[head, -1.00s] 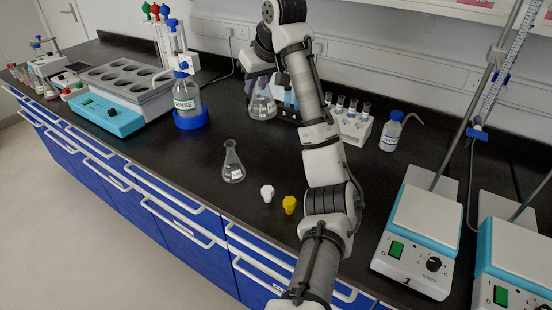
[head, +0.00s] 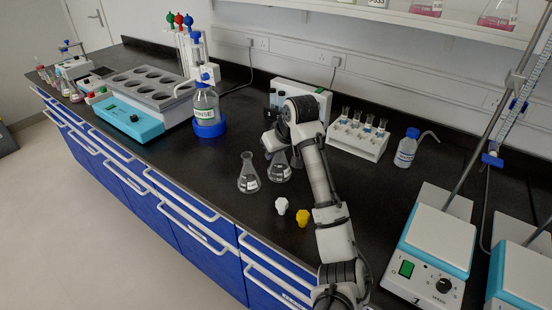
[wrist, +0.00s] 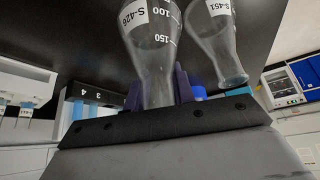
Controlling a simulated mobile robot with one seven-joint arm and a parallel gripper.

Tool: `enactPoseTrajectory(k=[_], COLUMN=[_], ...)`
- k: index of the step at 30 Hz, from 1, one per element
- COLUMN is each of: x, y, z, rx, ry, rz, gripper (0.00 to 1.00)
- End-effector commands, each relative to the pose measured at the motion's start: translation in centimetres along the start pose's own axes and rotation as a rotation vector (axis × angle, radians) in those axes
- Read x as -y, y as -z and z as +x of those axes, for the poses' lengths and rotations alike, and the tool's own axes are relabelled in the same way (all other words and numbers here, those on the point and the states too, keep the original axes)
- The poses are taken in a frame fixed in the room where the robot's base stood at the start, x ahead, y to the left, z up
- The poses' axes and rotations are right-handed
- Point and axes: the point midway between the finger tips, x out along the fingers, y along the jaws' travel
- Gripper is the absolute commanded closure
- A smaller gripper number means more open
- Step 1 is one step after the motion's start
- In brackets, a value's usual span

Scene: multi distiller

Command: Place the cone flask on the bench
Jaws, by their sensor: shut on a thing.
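The cone flask labelled S-426 (wrist: 155,50) is held by its neck between the dark blue fingers of my gripper (wrist: 157,90) in the wrist view, which is upside down. In the head view this flask (head: 279,171) is upright, low over the black bench (head: 215,165), with my arm covering its upper part. I cannot tell whether its base touches the bench. A second cone flask, labelled S-451 (wrist: 216,40), stands close beside it; in the head view this flask (head: 248,178) is just to the left.
A white stopper (head: 281,206) and a yellow stopper (head: 303,218) lie in front of the flasks. A hotplate stirrer (head: 432,250) is at the right.

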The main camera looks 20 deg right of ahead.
Motion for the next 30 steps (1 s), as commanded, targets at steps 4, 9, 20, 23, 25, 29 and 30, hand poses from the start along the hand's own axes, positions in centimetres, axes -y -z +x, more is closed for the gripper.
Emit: enactPoseTrajectory(k=[4,9,20,23,25,29,30], x=[0.0,0.0,0.0,0.0,0.0,0.0,0.0], y=[-1.2,-1.7,-1.8,-1.8,-1.8,-1.8,-1.7], z=[1.9,2.8,3.0,3.0,3.0,3.0,2.9], rx=[0.003,0.000,0.000,0.000,0.000,0.000,0.000], ry=[0.002,-0.001,0.000,0.000,0.000,0.000,0.000], rz=[0.003,0.001,0.001,0.001,0.001,0.001,0.001], gripper=[1.00,1.00,0.62,0.53,0.53,0.53,0.53])
